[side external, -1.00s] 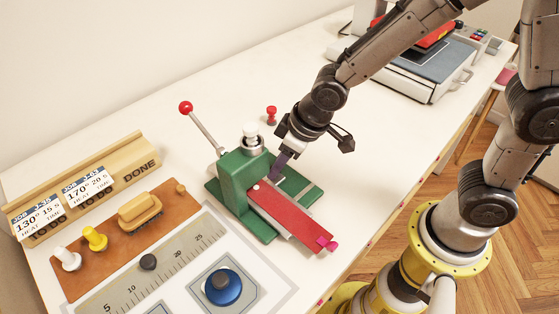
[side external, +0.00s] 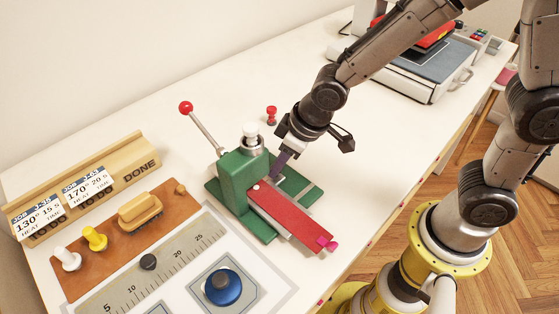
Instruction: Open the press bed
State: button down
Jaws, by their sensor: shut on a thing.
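The press with the flat grey-blue bed (side external: 437,62) stands at the back right of the table. A metal handle (side external: 462,80) shows on its near right side, and a red part sits over the bed, partly hidden by my arm. My gripper (side external: 281,168) is well away from it, at the green lever press (side external: 236,182). It points down and left and is shut on a small dark purple piece (side external: 279,170) just above the inner end of the red strip (side external: 292,217). The picture is too small to tell whether the piece touches the strip.
The lever with a red knob (side external: 186,107) stands up behind the green press. A small red stamp-like thing (side external: 271,115) is behind my gripper. A brown board (side external: 125,240) with a brush, a ruler mat and a wooden card rack are at left. The table between the two presses is clear.

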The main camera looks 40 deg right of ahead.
dwell(0.8)
jog(key=shift+d, duration=3.3)
jog(key=c, duration=0.9)
grip_release()
jog(key=v, duration=1.4)
